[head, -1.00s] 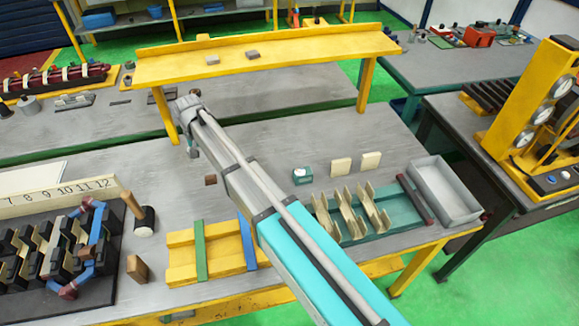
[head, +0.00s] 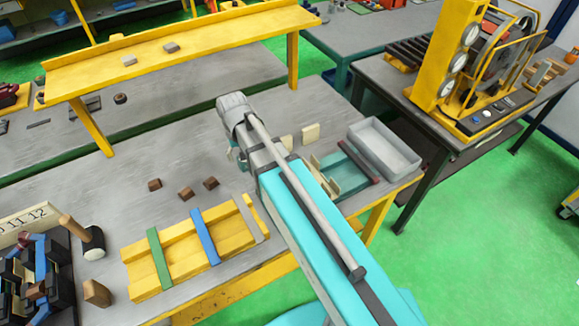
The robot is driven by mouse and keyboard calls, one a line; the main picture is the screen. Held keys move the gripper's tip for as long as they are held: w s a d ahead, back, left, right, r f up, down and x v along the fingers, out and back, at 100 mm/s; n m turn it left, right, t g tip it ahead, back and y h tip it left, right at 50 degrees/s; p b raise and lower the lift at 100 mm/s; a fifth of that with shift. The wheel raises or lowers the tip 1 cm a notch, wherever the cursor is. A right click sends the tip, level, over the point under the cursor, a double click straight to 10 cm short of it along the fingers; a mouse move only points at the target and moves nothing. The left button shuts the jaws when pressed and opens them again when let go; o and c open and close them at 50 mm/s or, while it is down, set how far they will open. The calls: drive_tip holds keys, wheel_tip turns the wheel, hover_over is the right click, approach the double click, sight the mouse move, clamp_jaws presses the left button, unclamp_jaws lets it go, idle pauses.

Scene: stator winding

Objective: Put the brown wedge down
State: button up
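Three small brown blocks that look like wedges lie on the grey bench top: a left one (head: 154,184), a middle one (head: 186,193) and a right one (head: 211,183). A larger brown block (head: 97,292) stands near the bench's front, left of the yellow tray. I cannot tell which one the task means. My gripper (head: 236,155) is over the bench, right of and beyond the three small blocks. It is mostly hidden behind my own wrist and arm. Its fingers are too small and covered to tell whether they are open or hold anything.
A yellow tray (head: 237,243) with green and blue bars lies at the front. A grey bin (head: 384,150) and teal rack (head: 345,190) are right. A yellow shelf (head: 200,40) spans behind. Bench around the small blocks is clear.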

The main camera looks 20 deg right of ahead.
drive_tip(key=s+d+m, duration=0.1)
drive_tip(key=s+d, duration=0.8)
drive_tip(key=d, duration=0.4)
